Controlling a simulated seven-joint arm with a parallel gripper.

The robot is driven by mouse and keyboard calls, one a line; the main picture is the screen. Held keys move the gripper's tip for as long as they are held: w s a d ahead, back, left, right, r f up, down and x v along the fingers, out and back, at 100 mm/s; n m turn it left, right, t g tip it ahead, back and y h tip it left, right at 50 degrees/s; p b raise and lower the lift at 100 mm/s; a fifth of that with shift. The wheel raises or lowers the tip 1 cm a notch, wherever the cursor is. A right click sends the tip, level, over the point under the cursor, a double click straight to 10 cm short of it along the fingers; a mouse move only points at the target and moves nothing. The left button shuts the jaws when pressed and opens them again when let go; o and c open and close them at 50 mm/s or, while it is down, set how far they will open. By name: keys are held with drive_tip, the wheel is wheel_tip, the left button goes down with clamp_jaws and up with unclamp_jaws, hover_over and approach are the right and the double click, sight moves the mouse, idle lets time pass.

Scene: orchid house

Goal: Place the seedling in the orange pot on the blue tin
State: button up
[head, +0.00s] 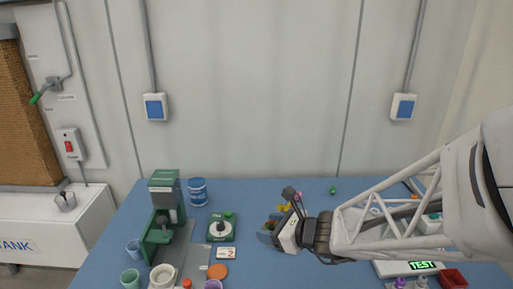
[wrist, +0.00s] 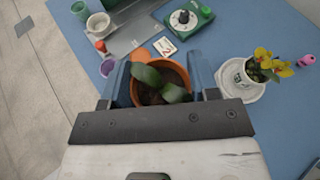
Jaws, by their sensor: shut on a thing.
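The orange pot (wrist: 184,72) sits between the two blue fingers of my gripper (wrist: 160,84) in the wrist view. The gripper is shut on it. The seedling (wrist: 148,76) with broad green leaves stands in dark soil inside the pot. In the head view my gripper (head: 268,235) is over the middle of the blue table, and the pot is mostly hidden there. The blue tin (head: 198,192) stands upright at the back left of the table, left of and behind my gripper. The tin does not show in the wrist view.
A green press (head: 163,215) stands left of the tin. A flat orange disc (head: 218,271) lies in front. A yellow-flowered white pot (wrist: 236,77) stands right of my gripper.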

drive_tip(key=shift+w, duration=0.1)
drive_tip(key=w+a+f+n+g+y, duration=0.2)
drive_tip(key=w+a+n+g, duration=0.4)
drive_tip(key=w+a, duration=1.5)
drive_tip(key=shift+w+a+n+g+y, duration=0.15)
drive_tip(key=shift+w+n+g+y, duration=0.2)
drive_tip(key=shift+w+g, duration=0.6)
drive_tip(key=shift+w+f+t, duration=0.1)
drive_tip(key=shift+w+t, duration=0.05)
drive_tip(key=shift+t, duration=0.1)
drive_tip(key=shift+w, duration=0.1)
drive_tip(key=w+a, duration=0.2)
drive_tip(key=w, duration=0.2)
drive_tip(key=w+a+f, duration=0.1)
drive_tip(key=w+a, duration=0.1)
drive_tip(key=w, duration=0.3)
drive_tip(key=w+a, duration=0.2)
drive_tip(key=w, duration=0.3)
drive_tip(key=shift+w+a+f, duration=0.15)
drive_tip(key=shift+a+f, duration=0.1)
drive_tip(key=shift+a, duration=0.15)
